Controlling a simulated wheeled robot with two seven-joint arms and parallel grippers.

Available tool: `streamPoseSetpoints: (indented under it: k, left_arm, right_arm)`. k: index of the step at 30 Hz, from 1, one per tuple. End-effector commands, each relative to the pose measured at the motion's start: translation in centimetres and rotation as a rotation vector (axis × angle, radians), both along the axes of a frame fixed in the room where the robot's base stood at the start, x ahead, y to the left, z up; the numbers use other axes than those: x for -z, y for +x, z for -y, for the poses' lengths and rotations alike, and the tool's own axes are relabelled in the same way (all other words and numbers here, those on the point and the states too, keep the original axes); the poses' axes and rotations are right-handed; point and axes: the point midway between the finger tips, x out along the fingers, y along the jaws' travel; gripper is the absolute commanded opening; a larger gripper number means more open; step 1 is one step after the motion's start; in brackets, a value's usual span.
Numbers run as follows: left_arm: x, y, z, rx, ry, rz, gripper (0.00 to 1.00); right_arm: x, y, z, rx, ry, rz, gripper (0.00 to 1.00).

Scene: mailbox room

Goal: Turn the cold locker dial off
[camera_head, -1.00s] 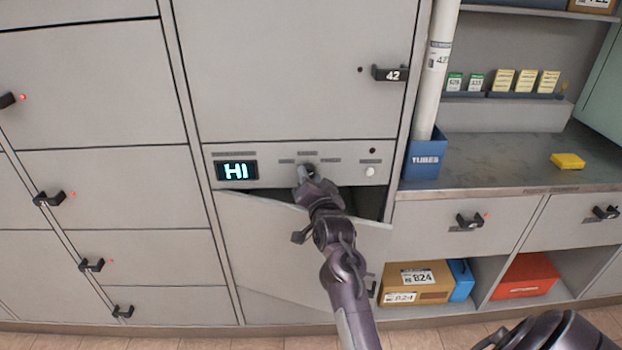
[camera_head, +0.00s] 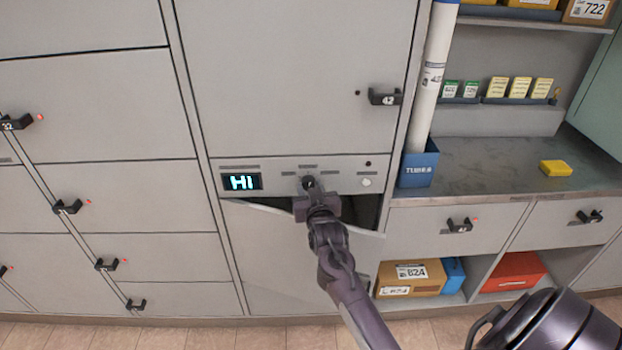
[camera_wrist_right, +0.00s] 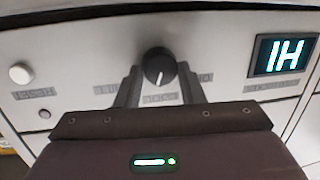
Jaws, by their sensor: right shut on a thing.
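The cold locker dial (camera_head: 309,183) is a small dark round knob on the grey control strip below the large door. My right gripper (camera_head: 312,192) is at it, coming from below. In the right wrist view the dial (camera_wrist_right: 158,65) sits between the two fingers of my right gripper (camera_wrist_right: 160,85), which are shut on it. That view is upside down, and the dial's white mark points down toward a label there. The display (camera_head: 242,182) left of the dial reads HI. My left gripper is not in view.
A round white button (camera_head: 366,182) is right of the dial. Below the strip a grey locker door (camera_head: 270,255) stands tilted, leaving a dark gap (camera_head: 362,208).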

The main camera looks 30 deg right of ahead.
Motion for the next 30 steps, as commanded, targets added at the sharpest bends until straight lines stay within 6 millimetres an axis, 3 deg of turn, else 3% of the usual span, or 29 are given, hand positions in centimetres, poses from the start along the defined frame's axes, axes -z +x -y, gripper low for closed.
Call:
streamPoseSetpoints:
  k: [1,9,30]
  left_arm:
    - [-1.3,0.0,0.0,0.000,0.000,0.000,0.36]
    - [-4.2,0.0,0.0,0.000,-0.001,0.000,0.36]
    - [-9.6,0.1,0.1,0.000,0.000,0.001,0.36]
  right_arm:
    - [-0.7,0.1,0.0,-0.002,-0.041,-0.024,0.12]
    - [-0.7,0.2,-0.1,-0.001,-0.260,-0.157,0.12]
    - [-0.6,0.5,-0.5,0.001,-0.825,-0.502,0.12]
